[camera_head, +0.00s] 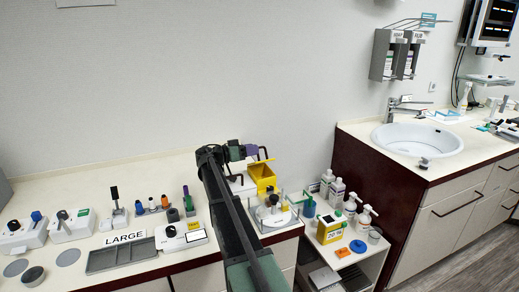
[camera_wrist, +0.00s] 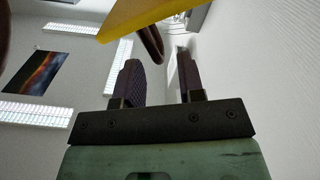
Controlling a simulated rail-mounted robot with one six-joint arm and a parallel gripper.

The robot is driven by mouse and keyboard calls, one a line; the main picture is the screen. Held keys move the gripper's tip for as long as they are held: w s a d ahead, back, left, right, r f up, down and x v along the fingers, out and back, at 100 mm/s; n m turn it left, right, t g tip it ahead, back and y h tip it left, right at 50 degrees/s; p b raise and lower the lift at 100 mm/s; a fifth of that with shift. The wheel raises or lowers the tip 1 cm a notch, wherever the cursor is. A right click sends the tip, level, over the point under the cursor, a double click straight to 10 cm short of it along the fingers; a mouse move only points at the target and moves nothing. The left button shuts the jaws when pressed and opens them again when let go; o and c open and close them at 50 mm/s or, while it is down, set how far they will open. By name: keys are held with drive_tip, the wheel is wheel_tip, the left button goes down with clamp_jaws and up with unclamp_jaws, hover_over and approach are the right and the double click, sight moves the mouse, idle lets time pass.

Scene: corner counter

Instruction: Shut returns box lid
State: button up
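A yellow box (camera_head: 263,180), which I take to be the returns box, stands at the back of the counter near its right end. Its lid is hard to make out in the head view. My gripper (camera_head: 250,153) is at the box's upper left, with my arm covering part of the area. In the wrist view my gripper (camera_wrist: 158,72) has its two dark fingers apart with nothing between them. A yellow panel (camera_wrist: 145,15), probably part of the box or its lid, crosses the top of that view, beyond the fingertips. I cannot tell whether they touch.
A clear-walled case (camera_head: 273,213) stands in front of the box. A grey tray (camera_head: 122,254) with a LARGE sign (camera_head: 124,238) lies to the left. Several bottles stand on a lower white cart (camera_head: 345,262) at the right. A sink (camera_head: 417,140) is further right.

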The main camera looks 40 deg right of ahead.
drive_tip(key=v, duration=0.7)
